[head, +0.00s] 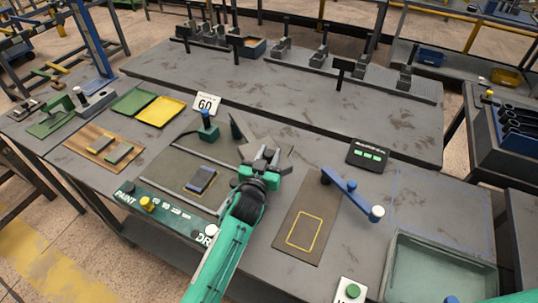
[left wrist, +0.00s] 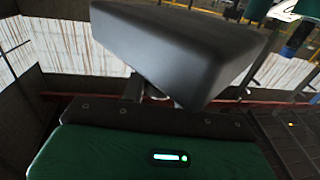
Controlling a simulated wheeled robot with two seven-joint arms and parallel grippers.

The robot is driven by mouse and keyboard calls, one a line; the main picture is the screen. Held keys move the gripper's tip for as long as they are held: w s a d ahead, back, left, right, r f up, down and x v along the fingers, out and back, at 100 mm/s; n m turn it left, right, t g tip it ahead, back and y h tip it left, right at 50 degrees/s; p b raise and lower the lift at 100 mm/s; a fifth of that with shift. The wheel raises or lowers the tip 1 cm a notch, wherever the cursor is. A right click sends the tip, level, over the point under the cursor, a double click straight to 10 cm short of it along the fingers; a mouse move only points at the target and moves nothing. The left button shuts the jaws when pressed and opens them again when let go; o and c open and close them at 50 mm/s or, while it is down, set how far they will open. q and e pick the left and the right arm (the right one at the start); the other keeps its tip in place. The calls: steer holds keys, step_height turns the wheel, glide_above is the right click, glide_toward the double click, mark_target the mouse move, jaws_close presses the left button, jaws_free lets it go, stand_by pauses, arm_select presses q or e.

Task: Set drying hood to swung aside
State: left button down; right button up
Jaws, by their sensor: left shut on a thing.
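My left gripper (head: 266,156) reaches over the middle of the bench, shut on a part hidden between its fingers. Dark grey angled plates (head: 238,127) show beside and behind it, apparently part of the drying hood; I cannot tell its exact outline. In the left wrist view a large dark grey block (left wrist: 180,45) fills the top, just beyond the fingertips. A dark mat with a small blue-grey piece (head: 200,179) lies left of the gripper. A green post (head: 207,128) stands behind that mat. My right gripper is not in view.
A blue lever (head: 350,194) with a round end stands right of the gripper by a yellow-outlined mat (head: 307,232). A green-grey tray (head: 445,270) is at lower right. A sign reading 60 (head: 207,103) and a green-lit panel (head: 368,154) stand behind. A labelled green strip (head: 165,208) lies in front.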

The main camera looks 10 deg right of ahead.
arm_select(q)
steer(key=c, duration=1.1)
jaws_free()
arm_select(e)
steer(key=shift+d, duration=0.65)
arm_select(q)
steer(key=shift+s+a, duration=0.1)
steer(key=b+v, duration=0.3)
steer(key=v, duration=1)
steer(key=shift+s+a, duration=0.15)
steer(key=shift+s, duration=0.1)
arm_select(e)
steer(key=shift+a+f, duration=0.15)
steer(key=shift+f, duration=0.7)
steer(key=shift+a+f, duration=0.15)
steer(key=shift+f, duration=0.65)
